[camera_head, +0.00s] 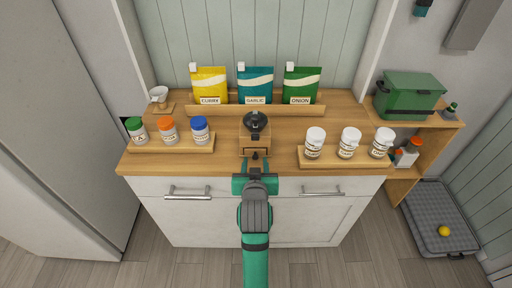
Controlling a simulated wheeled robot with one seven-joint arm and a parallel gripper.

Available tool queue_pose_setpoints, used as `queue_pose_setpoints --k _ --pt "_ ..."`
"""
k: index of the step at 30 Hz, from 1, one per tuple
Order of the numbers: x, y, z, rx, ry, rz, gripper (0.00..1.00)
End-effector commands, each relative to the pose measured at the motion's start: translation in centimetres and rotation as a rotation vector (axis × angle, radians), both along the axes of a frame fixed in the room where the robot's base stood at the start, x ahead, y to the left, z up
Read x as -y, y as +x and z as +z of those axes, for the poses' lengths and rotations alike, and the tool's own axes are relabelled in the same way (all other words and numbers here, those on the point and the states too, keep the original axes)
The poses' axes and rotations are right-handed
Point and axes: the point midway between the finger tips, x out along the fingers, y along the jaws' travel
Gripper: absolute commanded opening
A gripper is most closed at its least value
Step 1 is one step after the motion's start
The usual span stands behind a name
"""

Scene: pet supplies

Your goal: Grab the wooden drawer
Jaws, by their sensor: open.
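A small wooden grinder (247,138) with a black top stands at the middle of the wooden counter. Its front is a wooden drawer face (256,151) with a small dark knob, close to the counter's front edge. My gripper (255,164) is open and points at this face, with its fingers just in front of it. Whether the fingers touch the knob cannot be told, as the gripper and arm hide part of the low front.
Three lidded jars stand on a wooden tray (144,151) at left and three white-lidded jars on a tray (380,163) at right. Three pouches stand behind on a raised ledge (283,110). White cabinet fronts with metal handles (187,191) lie below.

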Motion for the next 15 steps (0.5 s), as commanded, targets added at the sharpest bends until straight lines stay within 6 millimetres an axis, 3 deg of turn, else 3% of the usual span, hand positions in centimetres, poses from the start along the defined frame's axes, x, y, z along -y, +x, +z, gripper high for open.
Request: queue_pose_setpoints --k 7,15 --pt "0.0 3.3 -1.0 -0.001 0.0 0.002 0.41" --pt "-0.1 4.3 -1.4 0.0 0.0 0.003 0.41"
